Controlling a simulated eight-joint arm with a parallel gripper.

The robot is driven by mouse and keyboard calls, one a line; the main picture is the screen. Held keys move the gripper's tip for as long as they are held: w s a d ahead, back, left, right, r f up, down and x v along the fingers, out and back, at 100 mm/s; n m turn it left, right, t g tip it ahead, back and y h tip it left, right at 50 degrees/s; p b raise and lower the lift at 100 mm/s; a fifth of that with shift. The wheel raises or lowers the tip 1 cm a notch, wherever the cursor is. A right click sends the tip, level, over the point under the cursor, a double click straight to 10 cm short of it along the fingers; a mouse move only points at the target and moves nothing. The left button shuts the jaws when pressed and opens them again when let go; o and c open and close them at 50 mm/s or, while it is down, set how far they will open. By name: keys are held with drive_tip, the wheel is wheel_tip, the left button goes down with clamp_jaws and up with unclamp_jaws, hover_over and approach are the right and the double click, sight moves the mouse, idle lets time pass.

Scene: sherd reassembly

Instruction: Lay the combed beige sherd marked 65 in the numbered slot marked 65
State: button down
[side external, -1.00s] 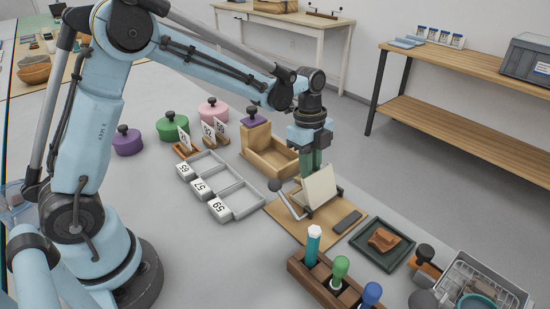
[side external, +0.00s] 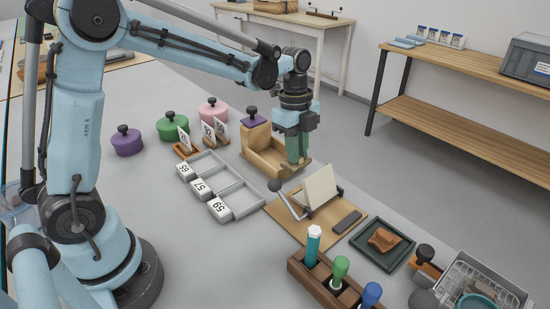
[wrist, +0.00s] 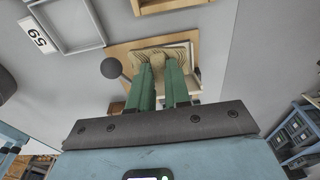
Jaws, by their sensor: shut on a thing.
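My gripper (side external: 298,160) is above the table, in front of the open wooden box in the side view. In the wrist view its green fingers (wrist: 160,80) are closed on the combed beige sherd (wrist: 154,56), whose grooved face shows at the fingertips. The fingers hide part of the sherd, and it cannot be made out in the side view; its number does not show. The grey slot tray (side external: 235,186) lies to the left, with labels reading about 65 (side external: 184,170), 57 (side external: 201,189) and 59 (side external: 220,208). Its slots look empty.
A wooden board (side external: 292,229) with a cream tilted plate (side external: 320,187) and a black-knobbed lever (side external: 275,185) stands nearby. The wooden box (side external: 262,162) is behind the tray. Upright number cards (side external: 221,131) and lidded pots (side external: 172,127) stand beyond. A tool rack (side external: 300,270) is in front.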

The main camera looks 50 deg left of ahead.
drive_tip(key=s+a+r+y, duration=0.1)
drive_tip(key=s+a+r, duration=0.3)
drive_tip(key=s+a, duration=0.7)
hover_over(205, 166)
wheel_tip(205, 166, down, 7)
drive_tip(key=shift+d+r, duration=0.1)
drive_tip(key=shift+f, duration=2.1)
drive_tip(key=shift+f, duration=0.1)
drive_tip(key=c, duration=1.1)
unclamp_jaws()
